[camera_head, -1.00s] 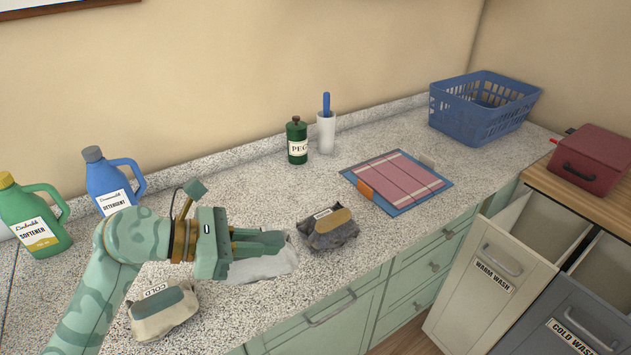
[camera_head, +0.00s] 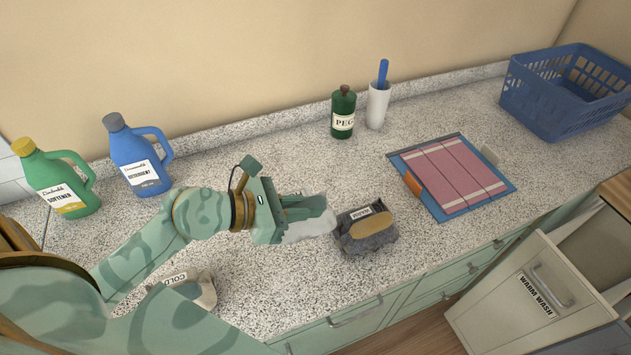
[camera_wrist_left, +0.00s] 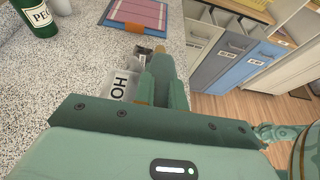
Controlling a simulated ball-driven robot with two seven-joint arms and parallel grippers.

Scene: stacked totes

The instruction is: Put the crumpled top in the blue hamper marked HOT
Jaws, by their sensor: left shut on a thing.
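The crumpled top (camera_head: 314,226) is a whitish-grey cloth bundle over the counter, just left of a dark grey bundle. My left gripper (camera_head: 303,208) is shut on it, its fingers covering part of the cloth. In the left wrist view the top (camera_wrist_left: 118,86) shows a label reading "HO", the rest hidden by the fingers (camera_wrist_left: 160,85). I cannot tell how much of the cloth touches the counter. A blue hamper (camera_wrist_left: 248,63) shows in the left wrist view among other hampers; its label is too small to read. My right gripper is not in view.
The dark grey WARM bundle (camera_head: 368,238) sits close by; the COLD bundle (camera_head: 205,292) is partly behind my arm. A folded pink cloth on a blue board (camera_head: 450,175), a green PEGS bottle (camera_head: 343,112) and a blue basket (camera_head: 560,100) are on the counter. The WARM WASH hamper (camera_head: 515,300) is lower right.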

